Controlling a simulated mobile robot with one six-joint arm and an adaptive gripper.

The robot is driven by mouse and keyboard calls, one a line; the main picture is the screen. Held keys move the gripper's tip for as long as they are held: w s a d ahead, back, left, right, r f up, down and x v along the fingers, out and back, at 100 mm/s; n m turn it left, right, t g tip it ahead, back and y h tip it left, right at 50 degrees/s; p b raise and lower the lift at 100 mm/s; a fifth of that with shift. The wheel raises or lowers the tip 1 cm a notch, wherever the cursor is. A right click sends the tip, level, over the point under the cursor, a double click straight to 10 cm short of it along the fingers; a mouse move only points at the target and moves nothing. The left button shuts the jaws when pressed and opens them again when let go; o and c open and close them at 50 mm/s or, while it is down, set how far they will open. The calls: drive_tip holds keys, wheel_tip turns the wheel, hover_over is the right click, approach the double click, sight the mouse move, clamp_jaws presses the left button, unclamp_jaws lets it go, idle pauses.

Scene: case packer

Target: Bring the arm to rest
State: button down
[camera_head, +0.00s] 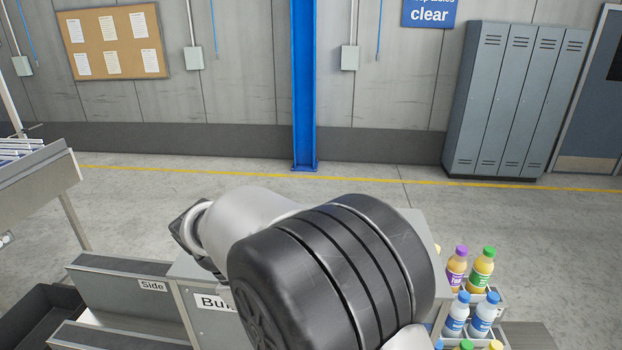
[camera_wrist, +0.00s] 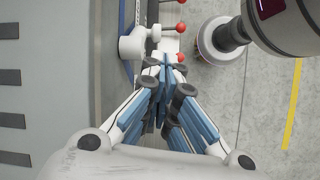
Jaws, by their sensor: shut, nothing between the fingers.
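My gripper (camera_wrist: 163,62) shows in the wrist view. Its blue-padded fingers come together at the tips, and nothing is seen between them. In the head view my arm (camera_head: 330,270) fills the lower middle with a large black and grey joint. The gripper itself does not show in that view.
Beside my arm in the head view are several capped bottles (camera_head: 457,270) at the lower right and grey bins (camera_head: 130,290) at the lower left. Grey lockers (camera_head: 513,100) and a blue post (camera_head: 304,90) stand at the far wall. Open floor (camera_head: 400,195) lies between.

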drive_tip(key=s+d+r+m+t+y+b, duration=0.1)
drive_tip(key=s+d+m+y+b, duration=0.2)
drive_tip(key=d, duration=0.4)
drive_tip(key=s+d+r+m+y+b, duration=0.1)
drive_tip(key=s+d+r+m+b, duration=0.1)
drive_tip(key=s+d+m+b, duration=0.45)
drive_tip(key=s+d+f+m+t+y+b, duration=0.1)
drive_tip(key=s+d+f+m+t+b, duration=0.1)
drive_tip(key=s+d+f+m, duration=0.3)
drive_tip(key=s+d+f+t, duration=0.1)
drive_tip(key=s+d, duration=0.1)
drive_tip(key=s, duration=0.2)
drive_tip(key=shift+s+d+f+t+b, duration=0.35)
drive_tip(key=shift+s+t, duration=0.05)
drive_tip(key=shift+d+m, duration=0.1)
drive_tip(key=shift+m, duration=0.15)
